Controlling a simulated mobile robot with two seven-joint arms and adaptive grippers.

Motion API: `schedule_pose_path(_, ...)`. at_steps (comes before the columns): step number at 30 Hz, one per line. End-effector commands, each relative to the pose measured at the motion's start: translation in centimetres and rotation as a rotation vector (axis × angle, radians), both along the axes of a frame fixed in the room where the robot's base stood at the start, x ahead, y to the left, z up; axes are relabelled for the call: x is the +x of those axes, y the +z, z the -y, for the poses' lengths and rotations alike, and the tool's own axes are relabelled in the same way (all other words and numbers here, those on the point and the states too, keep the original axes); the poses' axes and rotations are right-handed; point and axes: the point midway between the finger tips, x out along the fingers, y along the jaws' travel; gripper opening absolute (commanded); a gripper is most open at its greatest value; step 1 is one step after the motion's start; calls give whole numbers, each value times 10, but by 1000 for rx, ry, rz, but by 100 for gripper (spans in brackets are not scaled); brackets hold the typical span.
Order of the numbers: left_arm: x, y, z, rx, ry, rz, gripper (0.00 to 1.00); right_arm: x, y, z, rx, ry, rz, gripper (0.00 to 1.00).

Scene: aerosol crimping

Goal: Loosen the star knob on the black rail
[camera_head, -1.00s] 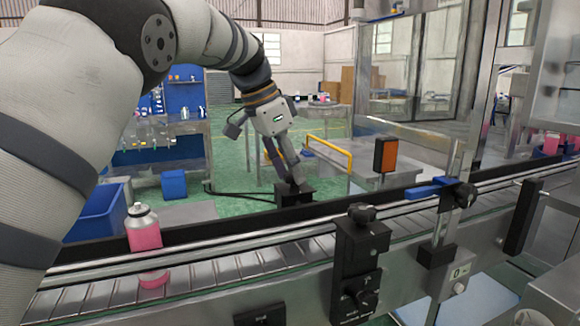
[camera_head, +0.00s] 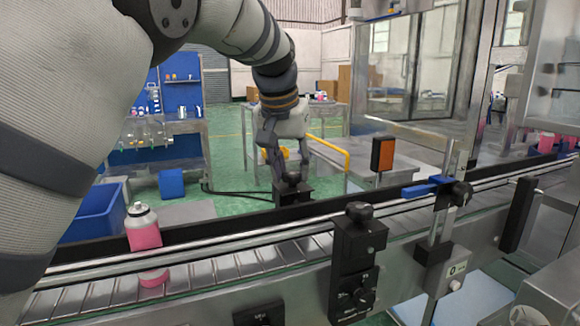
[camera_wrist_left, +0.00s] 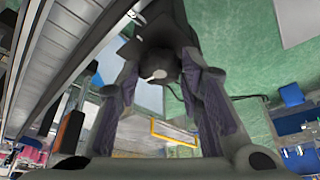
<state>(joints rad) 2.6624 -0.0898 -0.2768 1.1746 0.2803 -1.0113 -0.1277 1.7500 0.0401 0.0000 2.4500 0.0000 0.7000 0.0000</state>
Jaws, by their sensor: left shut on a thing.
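My left gripper (camera_head: 291,181) reaches down over the far side of the conveyor, with its fingers at the black clamp block (camera_head: 313,189) on the black rail (camera_head: 215,232). In the left wrist view, a dark, rounded star knob (camera_wrist_left: 160,66) with a pale spot sits between the two fingers, and the gripper is shut on it. The fingers largely hide the knob in the head view. My right gripper is out of view.
A pink bottle with a silver top (camera_head: 143,228) stands on the conveyor (camera_head: 210,272) at the left. Near-side brackets carry black knobs (camera_head: 359,211). An orange-faced box (camera_head: 383,153) and a blue clamp (camera_head: 428,187) are to the right of the gripper.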

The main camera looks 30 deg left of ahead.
Motion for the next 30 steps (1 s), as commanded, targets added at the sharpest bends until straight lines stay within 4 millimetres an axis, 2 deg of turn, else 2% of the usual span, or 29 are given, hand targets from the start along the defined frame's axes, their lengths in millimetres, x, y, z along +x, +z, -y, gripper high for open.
schedule_pose_path(10, 0, 0, 1, 0, 122, 1, 6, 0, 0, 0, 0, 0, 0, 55)
schedule_pose_path(26, 0, 1, 1, -1, 143, 1, 6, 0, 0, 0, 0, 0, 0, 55)
schedule_pose_path(27, 0, 1, 1, -1, 143, 1, 41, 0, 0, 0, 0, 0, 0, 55)
schedule_pose_path(29, 0, 1, 1, -1, 143, 1, 55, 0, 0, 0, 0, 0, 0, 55)
schedule_pose_path(30, 0, 1, 1, -1, 143, 1, 55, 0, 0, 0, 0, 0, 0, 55)
